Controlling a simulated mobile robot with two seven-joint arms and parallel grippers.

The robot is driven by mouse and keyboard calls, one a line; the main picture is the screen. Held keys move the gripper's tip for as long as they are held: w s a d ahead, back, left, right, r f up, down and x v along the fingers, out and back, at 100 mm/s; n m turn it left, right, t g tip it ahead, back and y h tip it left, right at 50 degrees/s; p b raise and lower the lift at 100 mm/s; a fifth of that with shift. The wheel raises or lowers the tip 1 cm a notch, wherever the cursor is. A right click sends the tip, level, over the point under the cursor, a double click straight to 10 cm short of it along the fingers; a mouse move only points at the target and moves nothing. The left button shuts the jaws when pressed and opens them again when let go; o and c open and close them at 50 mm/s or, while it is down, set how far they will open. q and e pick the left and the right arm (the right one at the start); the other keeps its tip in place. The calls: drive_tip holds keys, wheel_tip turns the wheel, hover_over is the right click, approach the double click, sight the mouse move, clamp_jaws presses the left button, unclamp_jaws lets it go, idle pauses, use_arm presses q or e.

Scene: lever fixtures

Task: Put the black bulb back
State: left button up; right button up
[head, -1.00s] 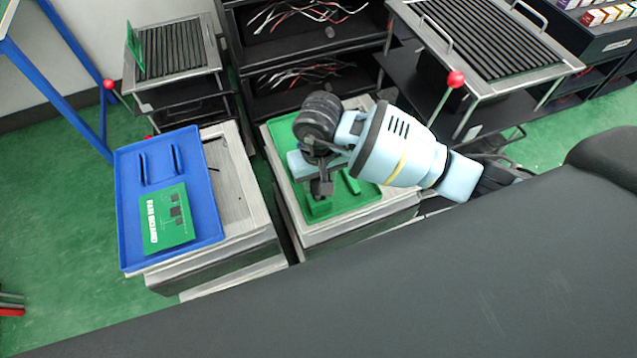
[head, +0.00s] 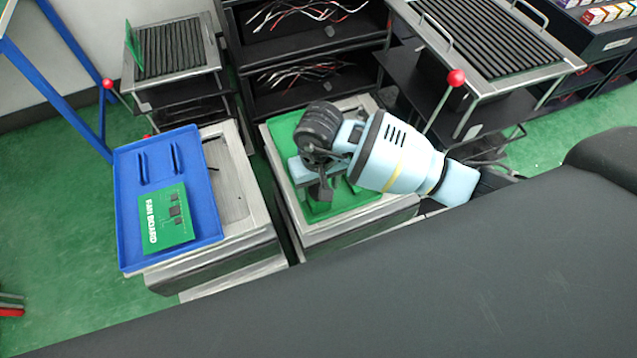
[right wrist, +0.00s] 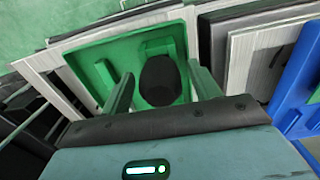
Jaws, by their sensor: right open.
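The black bulb (right wrist: 160,80) is a dark rounded thing in the green tray (right wrist: 118,52), near the middle of the right wrist view. My right gripper (right wrist: 160,70) is open, with one finger on each side of the bulb and a gap to each finger. I cannot tell how far the fingertips are above the tray floor. In the head view my right gripper (head: 320,188) is over the green tray (head: 285,130), and my arm hides much of the tray. The bulb cannot be made out there. My left gripper is not in view.
A blue tray (head: 133,215) with a green fan board (head: 167,217) stands on the left box. Red-knobbed levers (head: 456,78) stand by the ribbed racks behind. Shelves (head: 300,50) with wires stand at the back. The tray walls are close around my fingers.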

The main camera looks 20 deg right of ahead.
wheel_tip(320, 180, up, 12)
drive_tip(key=shift+r+p, duration=0.15)
drive_tip(key=shift+p, duration=0.15)
idle(0.5)
